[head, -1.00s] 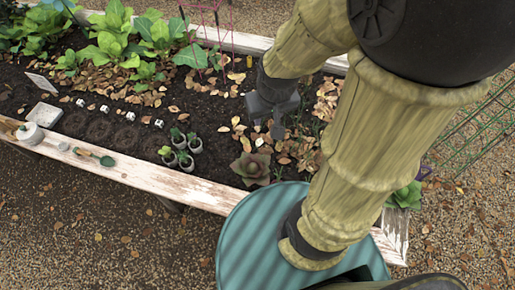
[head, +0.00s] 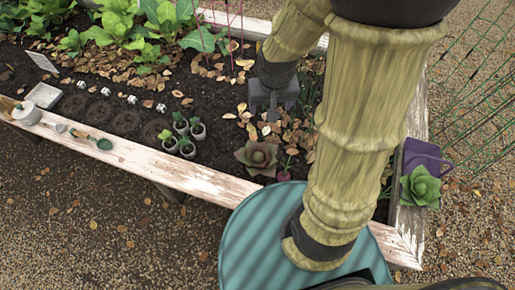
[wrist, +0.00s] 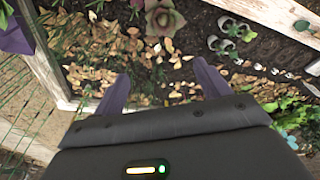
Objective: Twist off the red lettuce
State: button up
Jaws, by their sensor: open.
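The red lettuce (head: 257,155) is a reddish-green rosette in the dark soil near the bed's front plank. In the wrist view the red lettuce (wrist: 165,18) shows at the top edge, partly cut off. My gripper (head: 261,127) is over the bed, just behind the lettuce in the head view, and pointing down. In the wrist view my gripper (wrist: 161,76) has its two fingers spread apart with nothing between them but leaf-strewn ground. It is apart from the lettuce.
Several seedling pots (head: 185,138) stand left of the lettuce. A green lettuce (head: 420,187) and a purple can (head: 428,157) are at the right plank. A white dish (head: 43,96) lies at the left. A teal round surface (head: 245,240) is in front.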

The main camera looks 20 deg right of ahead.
aim_at(258, 155)
jog(key=w+f+m+b, duration=0.1)
jog(key=w+f+b, duration=0.2)
jog(key=f+b, duration=0.5)
jog(key=w+f+m+b, duration=0.1)
jog(key=w+f+b, duration=0.3)
jog(key=f+b, duration=0.5)
jog(key=w+f+m+g+b, duration=0.1)
jog(key=w+f+b, duration=0.3)
jog(key=f, duration=1.6)
jog(key=b, duration=0.4)
jog(key=shift+a+b, duration=0.3)
jog(key=shift+a, duration=0.05)
jog(key=shift+s, duration=0.1)
jog(key=f+b, duration=0.2)
jog(key=f, duration=0.3)
jog(key=w+f+b, duration=0.1)
jog(key=f+b, duration=0.2)
jog(key=f, duration=0.3)
jog(key=w+f+b, duration=0.1)
jog(key=f+b, duration=0.1)
jog(key=f, duration=0.4)
jog(key=shift+d+f, duration=0.1)
jog(key=shift+d, duration=0.3)
jog(key=c, duration=1.2)
jog(key=shift+a+n+p, duration=0.15)
jog(key=shift+n+p, duration=1.25)
jog(key=shift+n, duration=0.8)
